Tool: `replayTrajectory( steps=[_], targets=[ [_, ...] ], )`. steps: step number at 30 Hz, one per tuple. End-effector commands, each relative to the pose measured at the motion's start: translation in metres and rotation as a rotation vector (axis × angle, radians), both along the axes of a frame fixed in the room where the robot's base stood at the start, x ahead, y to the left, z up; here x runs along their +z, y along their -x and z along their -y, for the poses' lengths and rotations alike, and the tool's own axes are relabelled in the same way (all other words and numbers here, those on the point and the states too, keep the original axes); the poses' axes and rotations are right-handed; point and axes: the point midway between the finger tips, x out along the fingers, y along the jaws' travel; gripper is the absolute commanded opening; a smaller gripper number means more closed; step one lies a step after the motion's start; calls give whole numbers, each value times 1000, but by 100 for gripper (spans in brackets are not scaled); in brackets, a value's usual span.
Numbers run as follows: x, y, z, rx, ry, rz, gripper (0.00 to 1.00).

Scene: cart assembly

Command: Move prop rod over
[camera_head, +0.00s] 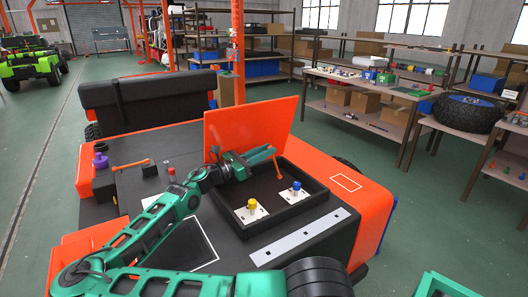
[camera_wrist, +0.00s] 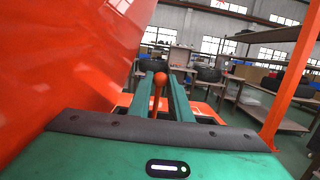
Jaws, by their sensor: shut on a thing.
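The prop rod (camera_wrist: 160,80) is an orange rod with a ball end. In the wrist view it stands between the two green fingers of my gripper (camera_wrist: 161,98), which is shut on it. In the head view my gripper (camera_head: 262,155) is over the far side of the open black compartment, close in front of the raised orange lid (camera_head: 250,125). A short orange part of the rod (camera_head: 276,164) shows beside the fingertips there. The rod's lower end is hard to make out. In the wrist view the lid (camera_wrist: 70,55) fills the left side.
The black compartment (camera_head: 318,197) holds a yellow knob (camera_head: 251,204) and a blue knob (camera_head: 297,186) on white plates. Left on the cart deck are an orange lever (camera_head: 130,165), a purple knob (camera_head: 100,161) and a red knob (camera_head: 172,174). Shelves and tables stand farther back.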

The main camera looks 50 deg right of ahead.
Motion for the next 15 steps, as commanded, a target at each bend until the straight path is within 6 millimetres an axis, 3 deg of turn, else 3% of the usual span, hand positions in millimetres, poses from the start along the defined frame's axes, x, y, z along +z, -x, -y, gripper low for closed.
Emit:
replayTrajectory(
  steps=[1,15],
  targets=[
    [-2,-7,-4,16,-3,-2,5],
    [-8,-13,-22,20,-3,-2,6]
  ],
)
